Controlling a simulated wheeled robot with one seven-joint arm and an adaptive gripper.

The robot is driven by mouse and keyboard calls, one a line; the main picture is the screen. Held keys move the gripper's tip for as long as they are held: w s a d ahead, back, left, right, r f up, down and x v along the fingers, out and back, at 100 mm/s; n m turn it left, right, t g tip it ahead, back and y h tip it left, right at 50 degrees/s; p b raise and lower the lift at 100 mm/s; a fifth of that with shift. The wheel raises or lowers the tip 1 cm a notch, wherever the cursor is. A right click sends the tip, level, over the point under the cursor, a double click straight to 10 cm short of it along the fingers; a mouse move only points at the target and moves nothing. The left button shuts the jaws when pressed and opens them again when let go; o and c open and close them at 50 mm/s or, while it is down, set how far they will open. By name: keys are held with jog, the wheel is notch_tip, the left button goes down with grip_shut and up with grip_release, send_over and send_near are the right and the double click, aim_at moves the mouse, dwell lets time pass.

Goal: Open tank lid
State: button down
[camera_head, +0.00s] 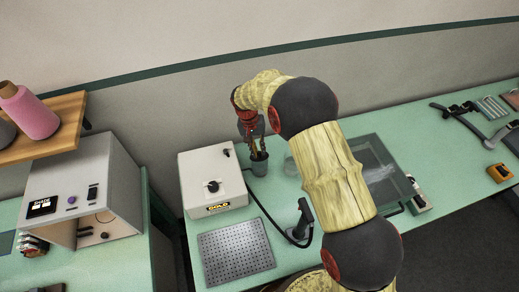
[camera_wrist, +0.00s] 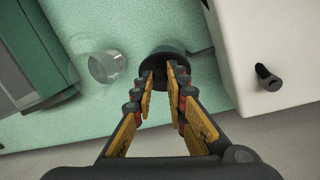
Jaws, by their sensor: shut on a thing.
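A dark grey cylinder (camera_head: 259,166) stands on the green bench, right beside the white box with a dial. In the wrist view its round, black top (camera_wrist: 165,58) lies straight ahead of the fingers. My gripper (camera_head: 257,152) points down onto this top; in the wrist view its two yellow fingers (camera_wrist: 166,76) are close together, with the tips over the black top. They are shut on a dark part at the top. The fingers hide the grip, and I cannot tell whether a separate lid is there. No gap or raised lid shows.
A clear glass (camera_wrist: 107,66) stands beside the cylinder. The white box (camera_head: 212,180) is on the other side. A transparent-walled case (camera_head: 372,150) lies right, partly behind my arm. A perforated metal plate (camera_head: 235,252) and a black handled tool (camera_head: 303,222) lie in front.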

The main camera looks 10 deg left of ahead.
jog(key=shift+w+a+r+g+h+p, duration=0.2)
jog(key=shift+w+a+g+h, duration=0.2)
jog(key=shift+w+g, duration=0.35)
jog(key=shift+w+a+r+g+h+p, duration=0.1)
jog(key=shift+w+a+r+g+h, duration=0.25)
jog(key=shift+g, duration=0.6)
jog(key=shift+w+d+f, duration=0.1)
jog(key=shift+w, duration=0.1)
jog(key=c, duration=1.8)
grip_release()
jog(key=shift+o, duration=0.3)
notch_tip(320, 180, up, 10)
